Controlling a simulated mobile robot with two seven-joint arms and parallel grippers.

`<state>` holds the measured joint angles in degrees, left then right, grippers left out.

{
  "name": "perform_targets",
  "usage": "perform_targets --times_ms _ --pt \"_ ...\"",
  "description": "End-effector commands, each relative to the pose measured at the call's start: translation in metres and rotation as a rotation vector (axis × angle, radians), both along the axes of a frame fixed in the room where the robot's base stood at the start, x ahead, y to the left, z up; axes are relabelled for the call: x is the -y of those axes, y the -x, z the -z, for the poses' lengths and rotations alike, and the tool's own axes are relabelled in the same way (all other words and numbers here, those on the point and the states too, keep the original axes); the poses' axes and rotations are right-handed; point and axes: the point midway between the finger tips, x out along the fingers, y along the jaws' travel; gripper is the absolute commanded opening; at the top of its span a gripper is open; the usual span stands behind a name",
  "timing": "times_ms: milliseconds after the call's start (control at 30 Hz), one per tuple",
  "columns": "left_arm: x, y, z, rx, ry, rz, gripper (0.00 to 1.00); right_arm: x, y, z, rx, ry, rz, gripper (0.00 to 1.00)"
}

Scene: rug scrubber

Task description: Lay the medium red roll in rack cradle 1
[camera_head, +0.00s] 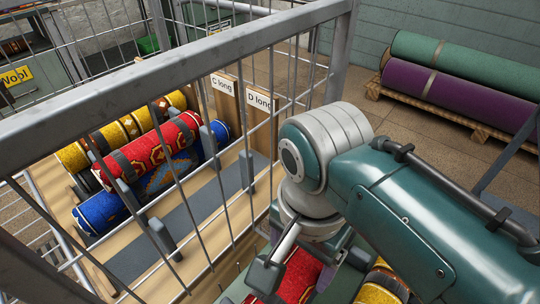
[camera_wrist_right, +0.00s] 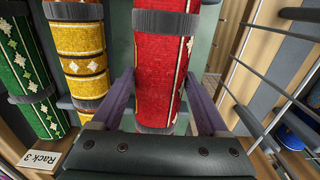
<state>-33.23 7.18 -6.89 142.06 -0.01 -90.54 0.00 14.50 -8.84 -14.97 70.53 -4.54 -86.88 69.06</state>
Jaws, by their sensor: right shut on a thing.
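A red roll (camera_wrist_right: 161,75) with a pale diamond pattern and dark grey bands lies between the purple fingers of my right gripper (camera_wrist_right: 163,103) in the right wrist view. The gripper is shut on it. In the head view part of this red roll (camera_head: 298,277) shows at the bottom, under the right gripper (camera_head: 312,268), with the rest hidden by my arm. Another red roll (camera_head: 152,149) lies beyond the railing on a blue roll (camera_head: 100,213). A "Rack 3" label (camera_wrist_right: 43,159) is at lower left in the wrist view. No cradle 1 label is readable. My left gripper is not in view.
A grey metal railing (camera_head: 170,64) stands between my right arm and the far rolls. Beside the held roll are a yellow roll (camera_wrist_right: 80,53) and a green roll (camera_wrist_right: 25,70). "C long" (camera_head: 222,85) and "D long" (camera_head: 260,101) signs stand behind the railing.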

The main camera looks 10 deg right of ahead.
Motion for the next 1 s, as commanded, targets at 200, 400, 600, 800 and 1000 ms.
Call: perform_targets --times_ms 200,400,600,800,1000 --pt "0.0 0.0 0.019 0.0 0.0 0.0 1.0 0.0 0.0 0.034 -0.001 0.002 -0.002 0.0" --pt "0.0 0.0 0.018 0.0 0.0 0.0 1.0 0.0 0.0 0.037 0.001 0.0 0.0 0.0" --pt "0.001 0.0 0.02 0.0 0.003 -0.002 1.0 0.0 0.0 0.039 0.001 0.001 0.0 0.0" --pt "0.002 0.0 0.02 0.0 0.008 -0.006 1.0 0.0 0.0 0.039 -0.001 0.001 0.0 0.95" --pt "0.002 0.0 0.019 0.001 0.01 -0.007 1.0 0.0 0.0 0.039 -0.001 0.001 0.0 1.0"
